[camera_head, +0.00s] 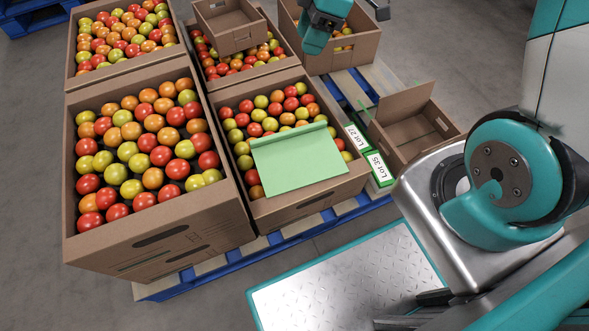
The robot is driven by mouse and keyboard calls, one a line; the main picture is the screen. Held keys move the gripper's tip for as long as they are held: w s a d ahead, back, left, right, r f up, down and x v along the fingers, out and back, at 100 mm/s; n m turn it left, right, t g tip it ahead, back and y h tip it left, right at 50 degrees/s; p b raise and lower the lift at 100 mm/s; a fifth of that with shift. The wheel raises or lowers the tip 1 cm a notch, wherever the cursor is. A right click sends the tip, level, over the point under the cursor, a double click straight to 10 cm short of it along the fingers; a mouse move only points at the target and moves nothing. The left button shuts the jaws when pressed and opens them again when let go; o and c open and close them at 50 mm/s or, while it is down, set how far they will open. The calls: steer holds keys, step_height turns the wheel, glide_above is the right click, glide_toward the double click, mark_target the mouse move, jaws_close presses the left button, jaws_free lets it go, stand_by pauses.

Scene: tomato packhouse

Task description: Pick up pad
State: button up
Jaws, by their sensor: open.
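The pad is most likely the light green sheet (297,160) lying on the tomatoes in the front middle cardboard crate (318,195). It lies slightly tilted, with a raised strip along its far edge, and covers much of the crate's front part. My gripper (378,9) shows only in part at the top edge, a dark piece beside my teal wrist. It is open, well beyond the pad and apart from it. Its fingertips are not clearly seen.
Full tomato crates (160,240) stand left and behind. A small empty box (232,30) sits on the back middle crate. Green boxes labelled Lot 27 (357,137) and Lot 35 (380,167) stand by an open empty carton (415,130). A blue pallet (270,240) lies beneath.

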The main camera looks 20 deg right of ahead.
steer(key=n+b, duration=0.2)
steer(key=b, duration=0.5)
glide_toward(290, 131)
steer(key=b+x, duration=0.1)
steer(key=b, duration=0.1)
steer(key=b+x, duration=0.1)
steer(key=b, duration=0.1)
steer(key=b+x, duration=0.1)
steer(key=b, duration=0.1)
steer(key=shift+d+f, duration=0.2)
steer(key=shift+f, duration=0.1)
steer(key=b+x, duration=0.1)
steer(key=x, duration=0.1)
steer(key=b+x, duration=0.3)
steer(key=x, duration=0.1)
steer(key=shift+a+r, duration=0.15)
steer(key=shift+a, duration=0.1)
steer(key=shift+r, duration=0.1)
jaws_close()
